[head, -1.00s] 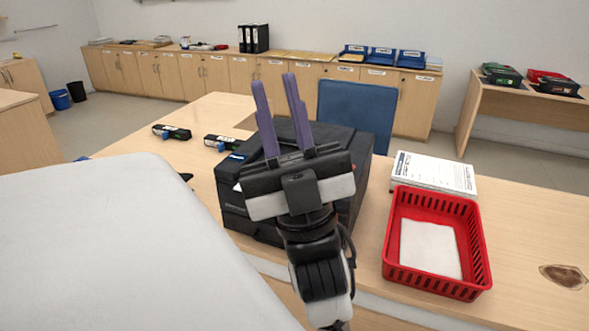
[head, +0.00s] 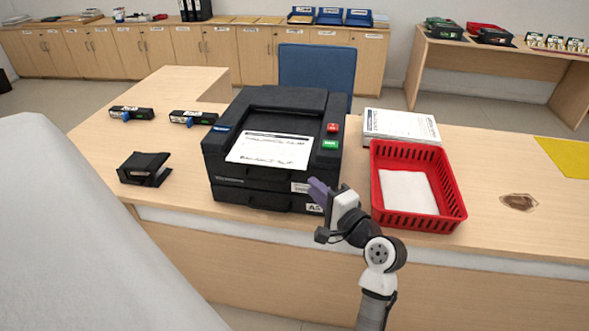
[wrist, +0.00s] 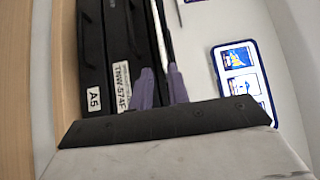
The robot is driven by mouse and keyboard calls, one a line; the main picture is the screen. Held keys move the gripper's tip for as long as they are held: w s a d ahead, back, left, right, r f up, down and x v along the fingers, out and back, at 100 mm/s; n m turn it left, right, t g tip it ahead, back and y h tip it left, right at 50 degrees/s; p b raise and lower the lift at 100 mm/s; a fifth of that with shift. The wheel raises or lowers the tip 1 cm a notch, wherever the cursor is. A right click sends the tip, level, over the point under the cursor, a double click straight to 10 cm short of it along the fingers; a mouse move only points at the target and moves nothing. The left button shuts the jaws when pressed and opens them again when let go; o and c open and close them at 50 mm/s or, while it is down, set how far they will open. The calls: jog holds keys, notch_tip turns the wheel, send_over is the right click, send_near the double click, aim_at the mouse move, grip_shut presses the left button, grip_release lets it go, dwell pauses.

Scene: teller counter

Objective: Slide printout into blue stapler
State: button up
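The printout (head: 268,150), a white sheet with black print, lies on top of the black printer (head: 225,165). My gripper (head: 319,190), with purple fingers, is near the printer's front right corner, apart from the sheet. In the wrist view my gripper (wrist: 163,88) is open, its fingers a modest gap apart. A thin white edge (wrist: 160,35), probably the printout seen edge-on, lines up with that gap. Two dark staplers with small blue and green parts stand behind and left of the printer: a left one (head: 131,112) and a right one (head: 194,118). I cannot tell which is the blue one.
A black holder (head: 146,167) sits left of the printer. A red basket (head: 462,212) with white paper and a paper stack (head: 400,126) are to its right. A blue chair (head: 317,68) stands behind. The counter (head: 495,170) right of the basket is mostly clear.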

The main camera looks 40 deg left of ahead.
aim_at(297, 164)
jog(key=x, duration=0.8)
jog(key=shift+a, duration=0.15)
grip_shut()
notch_tip(297, 164, up, 3)
jog(key=p, duration=0.3)
jog(key=shift+f, duration=0.2)
jog(key=s+d+r+p, duration=0.1)
jog(key=d+r+p, duration=0.1)
jog(key=d, duration=0.5)
jog(key=s+d+r+p, duration=0.2)
jog(key=d+r, duration=0.1)
jog(key=d, duration=0.3)
jog(key=shift+d, duration=0.35)
